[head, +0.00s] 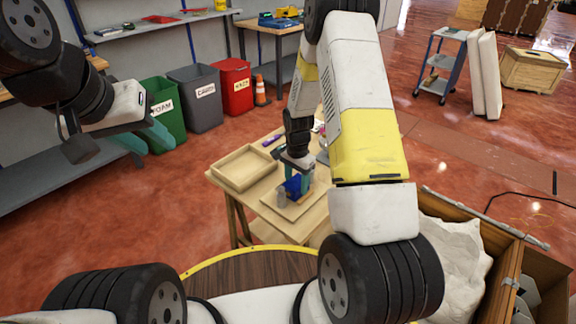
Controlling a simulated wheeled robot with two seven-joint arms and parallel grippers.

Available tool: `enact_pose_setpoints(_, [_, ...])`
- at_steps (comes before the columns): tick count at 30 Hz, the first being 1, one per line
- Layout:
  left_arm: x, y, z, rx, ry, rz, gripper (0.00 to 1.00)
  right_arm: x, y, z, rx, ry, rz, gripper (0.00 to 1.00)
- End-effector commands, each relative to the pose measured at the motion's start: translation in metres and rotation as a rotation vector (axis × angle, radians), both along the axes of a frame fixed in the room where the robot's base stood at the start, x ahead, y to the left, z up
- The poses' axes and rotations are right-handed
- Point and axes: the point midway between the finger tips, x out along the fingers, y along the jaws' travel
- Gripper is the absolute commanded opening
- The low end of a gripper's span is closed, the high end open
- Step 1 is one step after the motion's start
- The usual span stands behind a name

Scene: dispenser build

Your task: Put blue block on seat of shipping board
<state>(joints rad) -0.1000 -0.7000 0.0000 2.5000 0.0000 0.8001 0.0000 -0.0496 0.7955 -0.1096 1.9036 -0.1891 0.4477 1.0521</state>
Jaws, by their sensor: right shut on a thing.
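The blue block (292,187) is between the fingers of my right gripper (297,183), which is shut on it. It is low over a light wooden board (312,207) on the small wooden table, which looks like the shipping board. Whether the block touches the board or its seat I cannot tell; the gripper and block hide that part. A small grey piece (282,200) stands on the board just left of the block. My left gripper (148,141) is at the upper left, far from the table, its teal fingers apart and empty.
An empty shallow wooden tray (243,168) lies on the table left of the board. A purple item (272,140) lies behind. A wooden crate (487,228) stands at right.

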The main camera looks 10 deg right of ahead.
Motion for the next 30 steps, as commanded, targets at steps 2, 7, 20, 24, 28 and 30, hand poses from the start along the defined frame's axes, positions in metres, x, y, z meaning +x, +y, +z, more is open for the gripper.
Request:
enact_pose_setpoints(2, [0.000, 0.000, 0.000, 0.000, 0.000, 0.000, 0.36, 0.001, 0.000, -0.002, 0.000, -0.001, 0.000, 0.00])
enact_pose_setpoints(7, [0.000, 0.000, 0.000, 0.000, 0.000, 0.000, 0.36, 0.000, 0.000, -0.002, 0.000, 0.000, 0.000, 0.73])
enact_pose_setpoints(20, [0.000, 0.000, 0.000, 0.000, 0.000, 0.000, 0.36, 0.001, 0.000, 0.015, 0.000, -0.004, -0.001, 0.73])
enact_pose_setpoints(24, [0.000, 0.000, 0.000, 0.000, 0.000, 0.000, 0.36, 0.001, 0.000, 0.044, 0.000, -0.005, 0.000, 0.73])
enact_pose_setpoints(28, [0.000, 0.000, 0.000, 0.000, 0.000, 0.000, 0.36, 0.001, 0.000, 0.073, -0.001, -0.004, 0.001, 0.73])
enact_pose_setpoints(30, [0.000, 0.000, 0.000, 0.000, 0.000, 0.000, 0.36, 0.001, 0.000, 0.087, 0.000, -0.004, 0.000, 0.73])
